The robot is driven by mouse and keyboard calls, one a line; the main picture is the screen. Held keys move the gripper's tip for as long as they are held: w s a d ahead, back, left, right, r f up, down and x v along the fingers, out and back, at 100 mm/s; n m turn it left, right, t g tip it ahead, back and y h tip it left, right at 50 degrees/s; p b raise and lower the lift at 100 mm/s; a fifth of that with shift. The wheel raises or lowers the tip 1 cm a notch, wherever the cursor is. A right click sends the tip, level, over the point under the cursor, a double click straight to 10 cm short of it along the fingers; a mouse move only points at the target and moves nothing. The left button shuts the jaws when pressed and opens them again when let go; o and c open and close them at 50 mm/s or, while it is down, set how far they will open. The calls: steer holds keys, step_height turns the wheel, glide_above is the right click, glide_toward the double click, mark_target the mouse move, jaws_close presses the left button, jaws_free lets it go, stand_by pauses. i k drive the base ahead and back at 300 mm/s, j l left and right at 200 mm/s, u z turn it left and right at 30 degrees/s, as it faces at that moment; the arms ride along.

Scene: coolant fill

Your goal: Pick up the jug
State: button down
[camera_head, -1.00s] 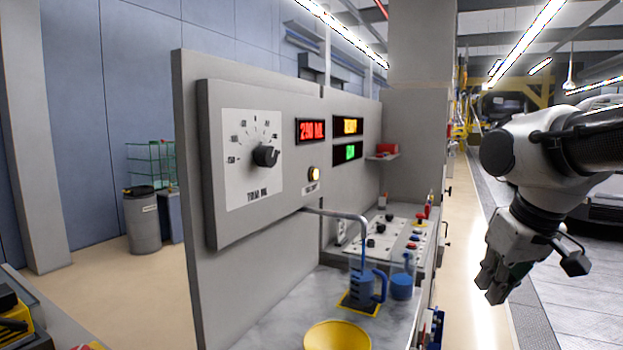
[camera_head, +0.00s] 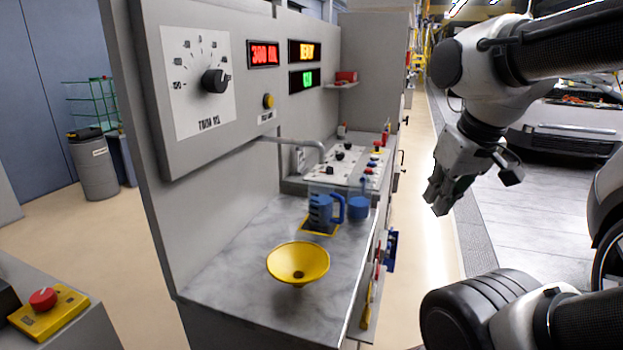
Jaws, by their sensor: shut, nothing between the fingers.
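The jug (camera_head: 320,208) is a clear measuring jug with blue markings and a blue handle on its right side. It stands upright on a yellow-edged square pad (camera_head: 318,229) on the grey marbled counter (camera_head: 225,262). The end of a bent metal spout (camera_head: 300,142) is just above it. My gripper (camera_head: 438,199) is shut and empty. It hangs pointing down in the air to the right of the counter, apart from the jug.
A yellow funnel (camera_head: 298,262) is on the counter in front of the jug. A smaller blue vessel (camera_head: 358,208) is right of the jug. The dial panel (camera_head: 205,80) rises at the left. A red stop button (camera_head: 43,299) is at lower left. A tyre (camera_head: 470,312) is at lower right.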

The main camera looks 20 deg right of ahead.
mark_target(322, 196)
steer(key=i+l+u, duration=0.1)
steer(key=l+u, duration=0.2)
steer(key=l, duration=0.5)
steer(key=l+u, duration=0.3)
steer(key=l, duration=0.45)
